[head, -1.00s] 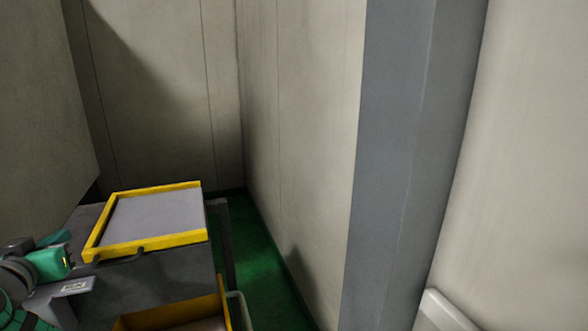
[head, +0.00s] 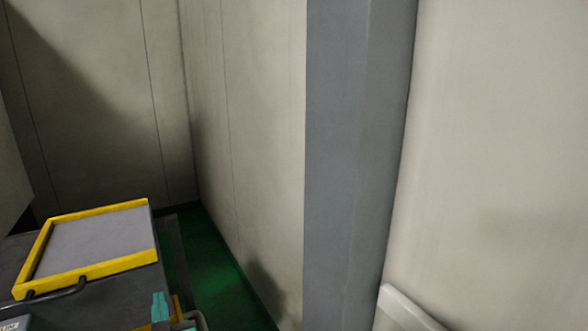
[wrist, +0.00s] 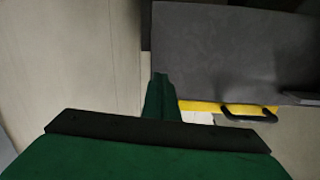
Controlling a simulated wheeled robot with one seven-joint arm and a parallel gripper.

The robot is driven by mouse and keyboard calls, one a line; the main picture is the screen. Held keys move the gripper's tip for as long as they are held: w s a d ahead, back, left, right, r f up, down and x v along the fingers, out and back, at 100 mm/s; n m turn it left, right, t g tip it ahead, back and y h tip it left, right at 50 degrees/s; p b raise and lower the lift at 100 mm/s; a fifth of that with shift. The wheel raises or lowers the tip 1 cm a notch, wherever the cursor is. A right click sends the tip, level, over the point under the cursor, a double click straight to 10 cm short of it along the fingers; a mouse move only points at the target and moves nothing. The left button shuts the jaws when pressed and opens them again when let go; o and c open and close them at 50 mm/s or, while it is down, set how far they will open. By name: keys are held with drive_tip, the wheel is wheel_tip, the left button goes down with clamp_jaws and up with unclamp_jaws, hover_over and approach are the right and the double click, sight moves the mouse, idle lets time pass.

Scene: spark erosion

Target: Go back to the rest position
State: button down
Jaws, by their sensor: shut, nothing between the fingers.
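My gripper (wrist: 160,82) is shut and empty; its green fingers meet in the middle of the wrist view. In the head view, a small teal piece at the bottom edge looks like the tip of my gripper (head: 160,307). It appears in front of the dark grey cart, and I cannot tell how far above it. The rest of my arm is out of the head view.
A yellow-framed tray (head: 84,272) with a grey inside lies on a dark grey cart (head: 115,305) at lower left. A black handle (wrist: 250,113) shows in the wrist view. Pale walls (head: 250,120) and a grey pillar (head: 350,150) stand right. Green floor (head: 215,270) is clear between.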

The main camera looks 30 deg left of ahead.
drive_tip(key=w+d+f+m+t+h, duration=0.1)
drive_tip(key=w+d+f+m+t, duration=0.15)
drive_tip(key=d+f, duration=0.4)
drive_tip(key=w+d+f+m+t+h, duration=0.1)
drive_tip(key=w+d+f+m+h, duration=0.1)
drive_tip(key=w+d+f, duration=0.35)
drive_tip(key=s+d+f+m+t+h, duration=0.25)
drive_tip(key=d+f, duration=0.25)
drive_tip(key=d, duration=0.7)
drive_tip(key=s+d+f+m+t+h, duration=0.1)
drive_tip(key=s+d+f+m+h, duration=0.15)
drive_tip(key=d+f, duration=0.65)
drive_tip(key=s+d+r+m+h, duration=0.1)
drive_tip(key=s+d+h, duration=0.2)
drive_tip(key=s+d, duration=0.6)
drive_tip(key=s+d+r+m+h, duration=0.1)
drive_tip(key=s+d+h, duration=0.3)
drive_tip(key=s+d, duration=0.4)
drive_tip(key=d, duration=0.5)
drive_tip(key=shift+s+d+r+h, duration=0.15)
drive_tip(key=shift+s+r+h, duration=0.1)
drive_tip(key=shift+s+h, duration=0.1)
drive_tip(key=shift+w, duration=0.1)
